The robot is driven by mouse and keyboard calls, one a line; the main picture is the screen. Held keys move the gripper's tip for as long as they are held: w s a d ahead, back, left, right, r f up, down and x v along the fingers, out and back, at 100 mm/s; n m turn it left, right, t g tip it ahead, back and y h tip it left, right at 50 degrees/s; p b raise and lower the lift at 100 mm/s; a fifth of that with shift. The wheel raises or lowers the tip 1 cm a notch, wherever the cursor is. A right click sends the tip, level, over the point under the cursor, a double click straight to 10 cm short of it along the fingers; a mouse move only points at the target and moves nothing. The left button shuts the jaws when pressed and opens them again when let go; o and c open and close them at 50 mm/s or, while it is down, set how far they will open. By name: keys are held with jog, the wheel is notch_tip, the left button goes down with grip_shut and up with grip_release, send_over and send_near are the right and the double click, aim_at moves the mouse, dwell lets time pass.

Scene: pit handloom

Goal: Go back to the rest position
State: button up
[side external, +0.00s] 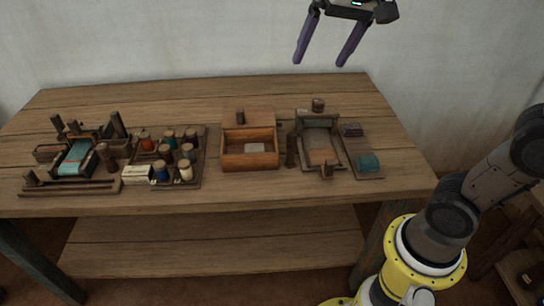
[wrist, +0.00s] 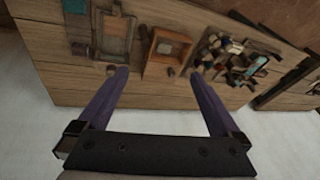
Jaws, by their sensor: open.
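My gripper (side external: 321,57) is open and empty, held high above the back edge of the table, in front of the pale wall. Its two purple fingers are wide apart, and nothing is between them. In the wrist view my gripper (wrist: 158,76) also shows its fingers spread, with the table beyond them. On the wooden table (side external: 260,95) stands a small handloom (side external: 75,155) with teal cloth, at the left. No object touches the gripper.
A rack of coloured spools (side external: 167,155) stands beside the loom. An open wooden box (side external: 250,150) with a pale piece inside is at the middle. A wooden frame tray (side external: 320,145) and a board with a teal block (side external: 368,162) are to the right. The table's back strip is clear.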

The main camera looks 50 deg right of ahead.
jog(key=s+f+n+t, duration=0.1)
jog(key=s+f+n, duration=0.5)
jog(key=s+f, duration=0.5)
jog(key=s, duration=0.3)
jog(key=shift+s+f+n+t, duration=0.2)
jog(key=shift+s+n+t, duration=0.1)
